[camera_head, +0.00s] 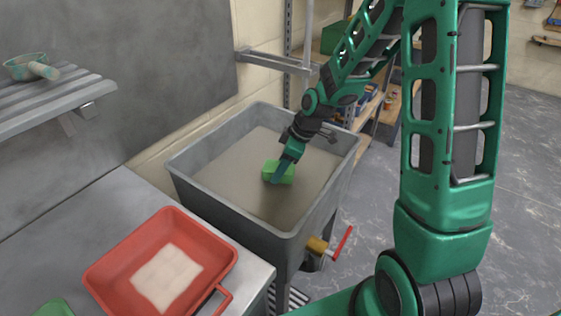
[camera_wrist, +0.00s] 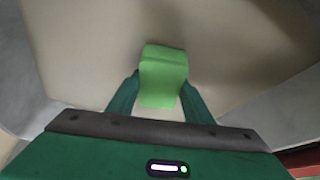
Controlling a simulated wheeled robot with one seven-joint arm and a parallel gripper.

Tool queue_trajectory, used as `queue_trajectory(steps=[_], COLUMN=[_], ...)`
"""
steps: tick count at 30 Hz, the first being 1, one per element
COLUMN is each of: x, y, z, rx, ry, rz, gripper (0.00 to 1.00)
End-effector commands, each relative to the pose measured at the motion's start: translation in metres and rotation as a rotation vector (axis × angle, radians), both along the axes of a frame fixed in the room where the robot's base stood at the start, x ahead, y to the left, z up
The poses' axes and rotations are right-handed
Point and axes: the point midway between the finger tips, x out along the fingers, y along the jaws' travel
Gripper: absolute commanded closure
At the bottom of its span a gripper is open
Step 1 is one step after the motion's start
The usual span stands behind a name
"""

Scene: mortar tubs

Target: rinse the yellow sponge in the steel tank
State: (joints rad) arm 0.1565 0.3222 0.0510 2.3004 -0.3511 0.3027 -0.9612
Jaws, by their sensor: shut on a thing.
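My gripper (camera_head: 283,170) reaches down into the grey steel tank (camera_head: 245,218) and is shut on a green block (camera_head: 279,171), sponge-like in shape. In the wrist view the green block (camera_wrist: 163,75) sits between the two fingers of my gripper (camera_wrist: 160,92). The tank holds murky beige water (camera_head: 235,160). The block is at or just above the water surface; I cannot tell which. No clearly yellow sponge shows in either view.
A red tray (camera_head: 122,262) with a pale, flat patch (camera_head: 168,275) inside stands on the grey bench (camera_head: 55,235) left of the tank. A tap with a red handle (camera_head: 342,243) sticks out from the tank's lower right. A slatted shelf (camera_head: 50,100) holds a bowl at the upper left.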

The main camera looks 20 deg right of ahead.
Motion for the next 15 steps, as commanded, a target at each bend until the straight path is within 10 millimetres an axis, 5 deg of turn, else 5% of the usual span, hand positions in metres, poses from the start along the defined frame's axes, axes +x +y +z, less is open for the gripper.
queue_trajectory(steps=[15], x=[-0.001], y=[0.000], z=[-0.045], rx=[0.000], ry=[0.004], rz=[0.000], gripper=[0.71])
